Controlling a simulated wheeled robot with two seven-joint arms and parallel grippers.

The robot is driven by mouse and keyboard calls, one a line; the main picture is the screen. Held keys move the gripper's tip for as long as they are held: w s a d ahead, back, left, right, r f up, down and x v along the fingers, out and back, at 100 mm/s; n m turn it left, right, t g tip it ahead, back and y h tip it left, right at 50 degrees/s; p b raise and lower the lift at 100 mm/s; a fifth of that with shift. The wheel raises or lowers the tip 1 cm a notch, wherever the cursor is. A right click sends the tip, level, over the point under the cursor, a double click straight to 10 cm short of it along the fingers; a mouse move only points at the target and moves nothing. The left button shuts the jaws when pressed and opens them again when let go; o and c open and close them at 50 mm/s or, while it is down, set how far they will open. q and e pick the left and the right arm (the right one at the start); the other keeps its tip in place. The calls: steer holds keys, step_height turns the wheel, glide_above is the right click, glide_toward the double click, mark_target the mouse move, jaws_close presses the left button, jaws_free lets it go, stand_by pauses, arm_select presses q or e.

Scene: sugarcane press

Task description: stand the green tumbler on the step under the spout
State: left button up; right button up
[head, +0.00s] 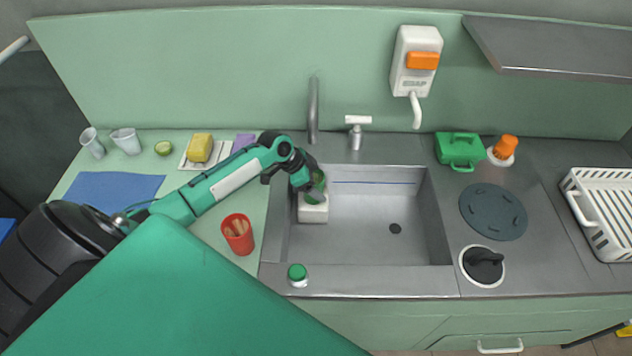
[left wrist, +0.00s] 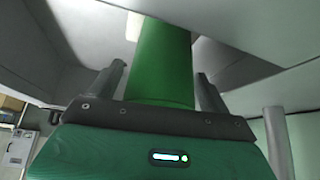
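The green tumbler (head: 317,191) is at the left side of the sink, partly hidden by my left gripper (head: 308,184). I cannot tell whether the tumbler's base touches the step. The grey spout (head: 313,105) rises behind the sink, in line with the step. My right gripper is not in view.
A red cup with sticks (head: 237,233) stands left of the sink, and a green-capped jar (head: 297,274) on its front rim. A white tap handle (head: 357,130) is behind. The sink floor (head: 370,215) is clear to the right, around the drain.

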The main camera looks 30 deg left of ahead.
arm_select(q)
steer(key=shift+r, duration=0.25)
steer(key=shift+s+a+r, duration=0.1)
steer(key=shift+a+r, duration=0.15)
steer(key=b+v, duration=0.1)
steer(key=v, duration=1)
steer(key=shift+r, duration=0.15)
